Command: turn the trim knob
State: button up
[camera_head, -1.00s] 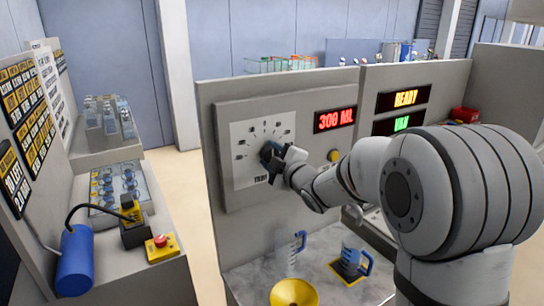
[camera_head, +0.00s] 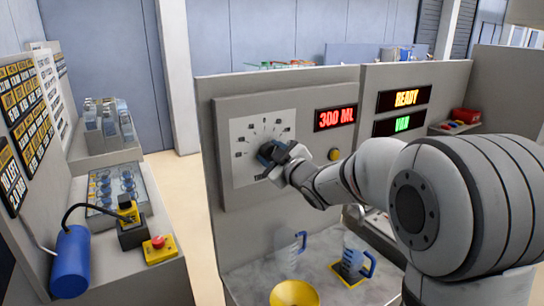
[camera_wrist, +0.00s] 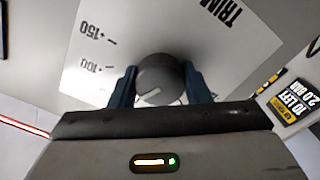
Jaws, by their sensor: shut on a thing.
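The trim knob is a dark round knob (camera_wrist: 158,78) with a pale pointer line, on a white dial plate (camera_head: 250,135) with tick marks. In the wrist view the plate shows "TRIM" and the marks 150 and 100. My gripper (camera_wrist: 160,88) is shut on the knob, one dark finger on each side of it. In the head view my gripper (camera_head: 270,152) is at the dial, and the knob is mostly hidden behind the fingers. A red display (camera_head: 335,118) beside the dial reads 300 ML.
Two more displays read READY (camera_head: 403,97) and VAN (camera_head: 396,125). A yellow button (camera_head: 334,155) is right of the dial. A red stop button (camera_head: 158,242) is at left.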

jog(key=shift+m, duration=0.4)
jog(key=o, duration=1)
jog(key=shift+s, duration=0.1)
jog(key=b+v, duration=0.2)
jog(key=v, duration=0.5)
jog(key=shift+s+d, duration=0.25)
